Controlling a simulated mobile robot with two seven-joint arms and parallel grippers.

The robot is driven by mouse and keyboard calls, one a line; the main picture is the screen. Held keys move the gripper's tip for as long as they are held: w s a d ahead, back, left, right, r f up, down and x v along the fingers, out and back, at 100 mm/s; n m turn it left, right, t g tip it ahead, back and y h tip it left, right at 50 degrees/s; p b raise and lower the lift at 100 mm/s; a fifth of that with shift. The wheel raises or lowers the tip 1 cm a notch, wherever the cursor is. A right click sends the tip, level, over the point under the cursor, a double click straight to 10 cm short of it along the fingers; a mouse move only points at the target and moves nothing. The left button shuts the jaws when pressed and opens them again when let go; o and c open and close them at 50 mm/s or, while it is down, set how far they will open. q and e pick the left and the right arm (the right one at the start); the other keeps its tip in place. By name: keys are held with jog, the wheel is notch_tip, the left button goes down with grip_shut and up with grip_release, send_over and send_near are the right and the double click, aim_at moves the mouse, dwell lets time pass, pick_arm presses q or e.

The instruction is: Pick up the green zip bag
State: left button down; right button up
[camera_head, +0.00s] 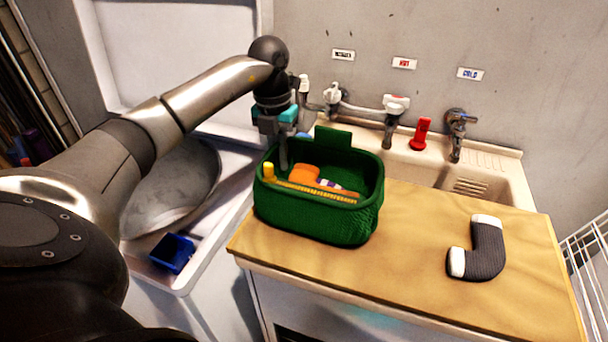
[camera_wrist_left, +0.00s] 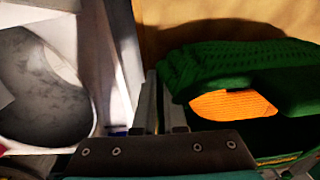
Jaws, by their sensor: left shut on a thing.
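The green zip bag (camera_head: 315,222) stands upright and open-topped on the wooden counter (camera_head: 420,245). An orange item (camera_head: 304,173) and a yellow strip (camera_head: 318,192) lie inside it. My left gripper (camera_head: 283,158) reaches down from above at the bag's back left rim, and its fingers are shut on the bag there. In the left wrist view the fingers (camera_wrist_left: 160,100) are close together at the edge of the bag (camera_wrist_left: 225,58); the exact grip spot is partly hidden. My right gripper is not in view.
A dark grey and white bent object (camera_head: 484,250) lies on the counter's right. Behind are a sink (camera_head: 500,180), taps (camera_head: 458,130) and a red item (camera_head: 421,134). At left are a tub with a grey round shape and a blue box (camera_head: 173,252). The counter's middle is clear.

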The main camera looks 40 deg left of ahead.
pick_arm(q)
jog(key=shift+r, duration=0.15)
notch_tip(320, 180, up, 11)
jog(key=shift+w+f+p, duration=0.1)
jog(key=shift+f+p, duration=0.1)
jog(key=shift+p, duration=0.9)
notch_tip(320, 180, up, 9)
jog(key=p, duration=0.4)
jog(key=shift+r, duration=0.1)
